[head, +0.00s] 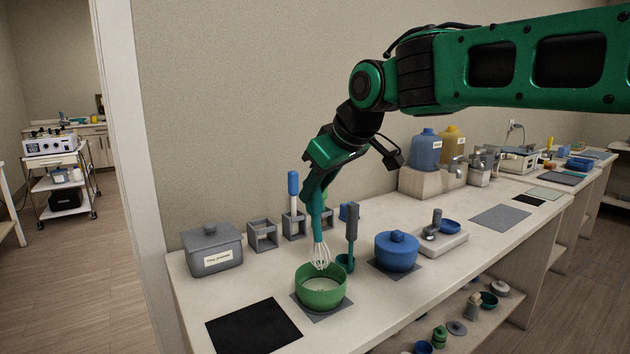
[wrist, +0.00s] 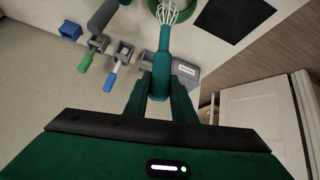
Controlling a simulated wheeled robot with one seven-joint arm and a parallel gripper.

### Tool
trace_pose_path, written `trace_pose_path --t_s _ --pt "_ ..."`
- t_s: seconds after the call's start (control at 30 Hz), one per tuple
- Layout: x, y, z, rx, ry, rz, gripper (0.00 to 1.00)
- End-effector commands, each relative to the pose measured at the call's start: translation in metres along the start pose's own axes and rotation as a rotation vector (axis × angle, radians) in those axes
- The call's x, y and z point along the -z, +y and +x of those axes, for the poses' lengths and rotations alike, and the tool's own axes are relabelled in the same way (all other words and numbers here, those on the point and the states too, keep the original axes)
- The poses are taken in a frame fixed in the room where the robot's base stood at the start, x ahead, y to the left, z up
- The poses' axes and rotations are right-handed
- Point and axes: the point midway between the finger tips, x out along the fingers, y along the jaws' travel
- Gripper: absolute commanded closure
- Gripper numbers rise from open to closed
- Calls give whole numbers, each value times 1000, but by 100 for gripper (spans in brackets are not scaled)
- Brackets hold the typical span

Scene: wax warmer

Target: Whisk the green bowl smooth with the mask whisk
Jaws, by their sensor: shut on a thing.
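My gripper (head: 316,198) is shut on the teal handle of the mask whisk (head: 320,254), which hangs wires down, nearly upright. In the wrist view the jaws of my gripper (wrist: 160,88) close around the whisk handle (wrist: 163,48). The green bowl (head: 321,299) stands upright on a grey mat (head: 329,315), with pale contents inside. The whisk's white wires are over the bowl, their tips near its far rim; I cannot tell whether they touch the contents. In the wrist view the bowl (wrist: 181,10) is cut off at the top edge.
A grey lidded box (head: 212,250) stands left of the bowl. Grey holders (head: 263,235) with upright tools stand behind. A grey-handled teal scoop (head: 351,222) and a blue lidded pot (head: 397,252) are close on the right. A black mat (head: 254,325) lies clear in front.

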Motion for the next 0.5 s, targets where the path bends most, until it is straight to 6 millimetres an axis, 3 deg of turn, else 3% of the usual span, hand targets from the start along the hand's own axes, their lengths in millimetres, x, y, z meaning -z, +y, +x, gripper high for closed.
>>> trace_pose_path --t_s 0.5 --pt "-21 -6 28 1 0 -1 100"
